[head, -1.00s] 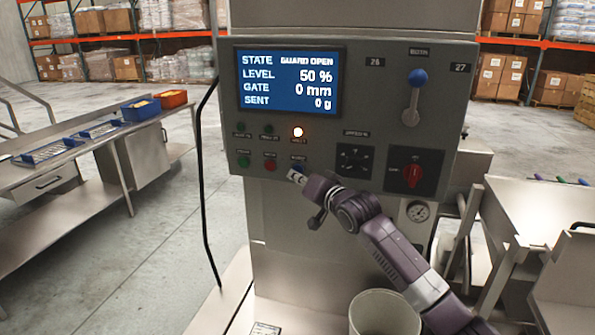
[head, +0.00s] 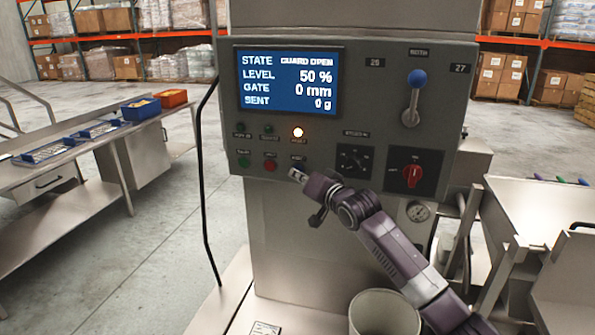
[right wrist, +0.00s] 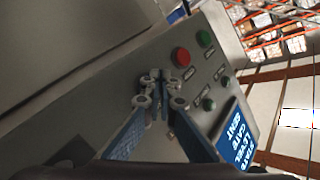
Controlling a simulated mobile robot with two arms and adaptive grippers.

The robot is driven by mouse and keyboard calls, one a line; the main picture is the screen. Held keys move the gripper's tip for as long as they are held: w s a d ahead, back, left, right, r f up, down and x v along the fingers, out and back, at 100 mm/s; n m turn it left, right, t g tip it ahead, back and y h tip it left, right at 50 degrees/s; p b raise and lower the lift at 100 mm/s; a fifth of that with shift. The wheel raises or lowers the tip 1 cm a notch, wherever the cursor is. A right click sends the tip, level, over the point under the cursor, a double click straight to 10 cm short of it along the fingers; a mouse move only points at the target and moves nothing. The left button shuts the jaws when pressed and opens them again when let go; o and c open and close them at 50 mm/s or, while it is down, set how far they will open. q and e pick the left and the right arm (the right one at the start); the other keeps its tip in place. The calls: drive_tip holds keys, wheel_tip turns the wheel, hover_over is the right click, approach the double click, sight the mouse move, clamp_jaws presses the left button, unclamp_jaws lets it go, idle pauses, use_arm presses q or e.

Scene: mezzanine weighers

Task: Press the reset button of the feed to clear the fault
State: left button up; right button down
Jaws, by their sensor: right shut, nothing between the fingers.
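The feed's grey control panel (head: 350,110) stands ahead, with a row of green (head: 244,162), red (head: 270,165) and blue (head: 298,163) buttons low on its front. The labels are too small to read surely. My right gripper (head: 297,174) is shut and empty, its tip just below the blue button and partly covering it. I cannot tell whether they touch. In the right wrist view the shut fingertips (right wrist: 160,84) hide the blue button; the red (right wrist: 182,57) and green (right wrist: 205,38) buttons show beyond. The screen (head: 288,82) reads GUARD OPEN, and an orange lamp (head: 298,132) is lit. My left gripper is out of view.
A black rotary knob (head: 354,160), a red switch (head: 412,176) and a blue-topped lever (head: 414,98) are to the right on the panel. A pale bucket (head: 384,315) stands below my right arm. A steel bench (head: 65,185) is at left, with open floor between.

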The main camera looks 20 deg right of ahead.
drive_tip(key=shift+w+d, duration=0.25)
drive_tip(key=shift+w, duration=0.1)
idle(0.6)
drive_tip(key=shift+s+a+r, duration=0.1)
drive_tip(key=shift+s+a+p, duration=0.4)
drive_tip(key=shift+s+p, duration=0.25)
drive_tip(key=shift+p, duration=0.05)
drive_tip(key=s+a+p, duration=0.1)
drive_tip(key=s, duration=0.1)
drive_tip(key=s+a+p, duration=0.1)
drive_tip(key=s+p, duration=0.1)
drive_tip(key=shift+a, duration=0.4)
idle(0.4)
